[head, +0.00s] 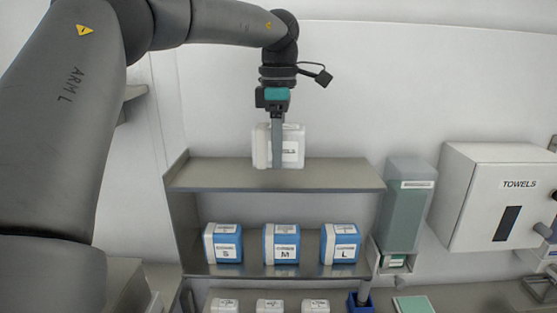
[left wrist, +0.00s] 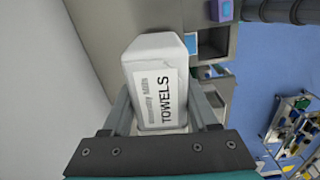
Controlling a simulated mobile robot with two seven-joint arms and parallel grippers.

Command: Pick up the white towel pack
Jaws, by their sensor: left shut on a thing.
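The white towel pack (head: 292,147) is at the top of the shelf unit in the head view. My left gripper (head: 277,150) comes down from above and is shut on it. In the left wrist view the pack (left wrist: 155,75) sits between the two fingers (left wrist: 160,118), with its "TOWELS" label facing the camera. In the head view one finger covers part of the pack. I cannot tell for sure whether its underside touches the top shelf. My right gripper is not in view.
The metal shelf unit (head: 330,176) holds blue-and-white boxes marked S (head: 224,243), M (head: 282,244) and L (head: 340,244), with more white packs below. A green-grey container (head: 405,210) and a white "TOWELS" dispenser (head: 488,195) hang at right. The top shelf is otherwise clear.

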